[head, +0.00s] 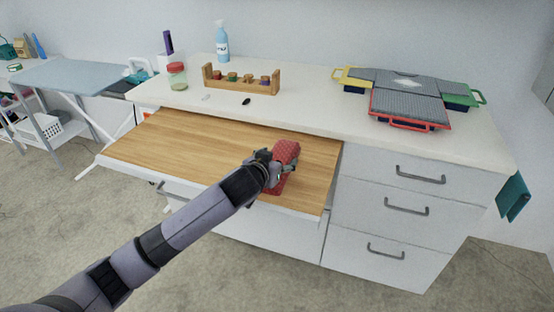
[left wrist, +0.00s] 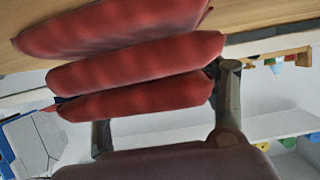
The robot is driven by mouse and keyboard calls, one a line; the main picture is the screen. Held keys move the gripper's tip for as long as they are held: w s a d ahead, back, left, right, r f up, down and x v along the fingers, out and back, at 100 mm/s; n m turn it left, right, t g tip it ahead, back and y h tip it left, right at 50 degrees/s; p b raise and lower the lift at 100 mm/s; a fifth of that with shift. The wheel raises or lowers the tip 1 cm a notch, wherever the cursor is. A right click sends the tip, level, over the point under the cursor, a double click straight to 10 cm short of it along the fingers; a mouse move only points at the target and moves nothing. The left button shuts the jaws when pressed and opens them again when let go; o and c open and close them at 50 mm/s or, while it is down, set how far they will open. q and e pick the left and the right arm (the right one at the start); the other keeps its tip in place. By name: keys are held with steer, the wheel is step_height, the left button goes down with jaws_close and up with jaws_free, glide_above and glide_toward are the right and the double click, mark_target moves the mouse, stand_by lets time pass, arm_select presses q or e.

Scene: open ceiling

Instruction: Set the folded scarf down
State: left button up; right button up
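The folded scarf (head: 286,153) is red and quilted-looking, over the front right part of the pulled-out wooden board (head: 190,146). In the left wrist view the scarf (left wrist: 140,72) shows as three thick stacked folds, with the wood behind the upper one. My left gripper (head: 274,167) is at the scarf, its fingers on either side of it. The left wrist view shows the fingers set wide, one at the scarf's right end and one partly hidden behind it. I cannot tell whether the scarf touches the board. My right gripper is not in view.
The white counter (head: 320,112) behind holds a wooden rack (head: 240,82), a red-lidded jar (head: 177,77), a spray bottle (head: 222,42) and grey cases (head: 408,102) with coloured edges. White drawers (head: 400,225) stand at right. The board's left part is bare.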

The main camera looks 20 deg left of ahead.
arm_select(q)
steer(key=shift+o, duration=1.4)
steer(key=shift+r, duration=0.1)
steer(key=shift+s+r, duration=0.1)
steer(key=v, duration=1.2)
